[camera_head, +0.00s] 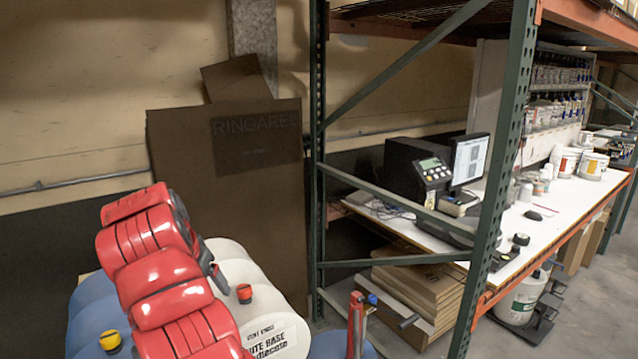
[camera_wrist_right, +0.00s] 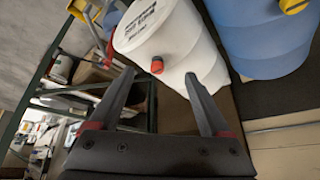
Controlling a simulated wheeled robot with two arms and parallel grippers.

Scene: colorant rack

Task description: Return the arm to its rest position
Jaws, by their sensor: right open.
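My right gripper (camera_wrist_right: 160,76) shows in the right wrist view with its two grey fingers apart and nothing between them. Beyond the fingertips is a white drum (camera_wrist_right: 180,42) with a red cap (camera_wrist_right: 157,66); the fingers look clear of it, but the distance is hard to judge. A red arm of mine (camera_head: 160,270) rises from the bottom left in the head view, over the drums. The left gripper is not in view.
The white drum (camera_head: 262,312) stands beside blue drums (camera_head: 92,310). A green rack post (camera_head: 497,170) and a white workbench (camera_head: 540,225) are at the right. A brown panel (camera_head: 250,210) stands behind the drums. A red post (camera_head: 355,325) stands at the bottom centre.

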